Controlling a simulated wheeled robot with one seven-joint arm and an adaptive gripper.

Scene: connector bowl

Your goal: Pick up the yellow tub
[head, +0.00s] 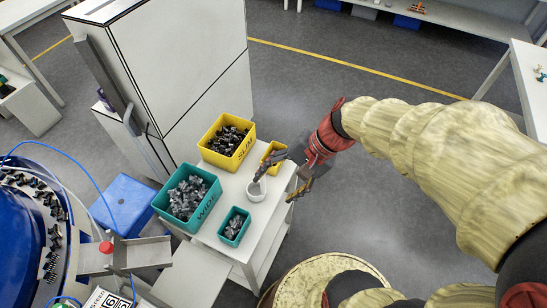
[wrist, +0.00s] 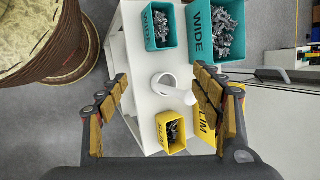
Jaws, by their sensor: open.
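Two yellow containers marked SLIM stand on the white table. The small yellow tub (head: 270,160) holds dark parts and is partly hidden by my gripper in the head view. It shows low in the middle of the wrist view (wrist: 175,149), between the finger bases. The large yellow bin (head: 228,162) is full of dark parts. In the wrist view it is mostly behind my right-hand finger (wrist: 207,136). My gripper (head: 280,177) is open and empty above the table's right side. Its fingers stand wide apart in the wrist view (wrist: 161,74).
A large teal WIDE bin (head: 203,214) and a small teal tub (head: 233,240) hold grey parts. A tall white cabinet (head: 200,60) rises behind.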

